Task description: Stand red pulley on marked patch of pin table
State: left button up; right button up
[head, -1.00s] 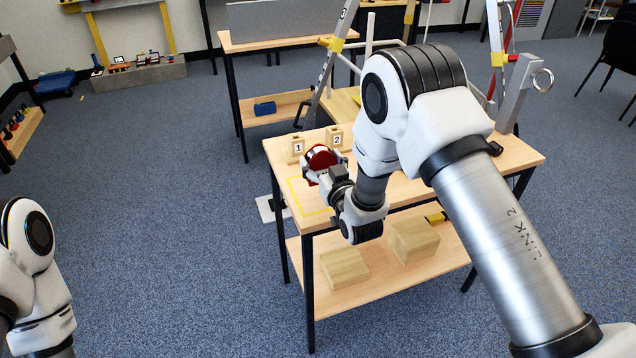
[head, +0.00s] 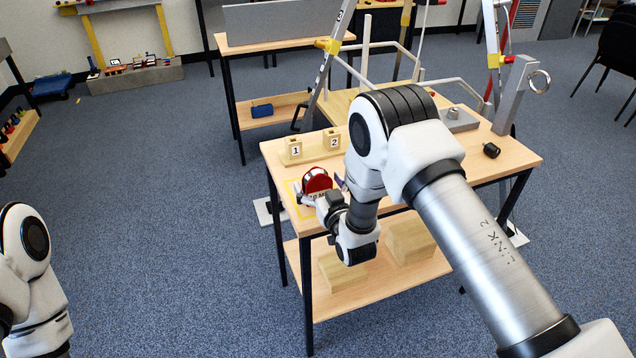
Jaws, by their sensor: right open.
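The red pulley (head: 316,181) stands upright on the pin table (head: 400,197), at its left front part. Whether a finger still touches the pulley cannot be told. Of my left arm only links (head: 36,250) show at the left edge; its gripper is out of view.
Blocks marked 1 (head: 295,151) and 2 (head: 334,142) stand behind the pulley. A black cylinder (head: 491,150) and a grey post with a ring (head: 518,95) are at the table's right. Wooden blocks lie on the lower shelf (head: 330,300).

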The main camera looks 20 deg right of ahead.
jog(key=shift+s+r, duration=0.1)
jog(key=shift+r, duration=0.05)
jog(key=s+b, duration=0.1)
jog(key=s, duration=1.1)
jog(key=s+d+f+g+h, duration=0.1)
jog(key=s+d+f+g, duration=0.2)
jog(key=s+f+g, duration=1.1)
jog(key=s+f+g+p, duration=0.1)
jog(key=s+f+g, duration=0.1)
jog(key=s, duration=0.6)
jog(key=s+f+m+g+p, duration=0.1)
jog(key=s+f+g, duration=0.1)
jog(key=s+f, duration=0.3)
jog(key=shift+s+f, duration=0.15)
jog(key=shift+s, duration=1.9)
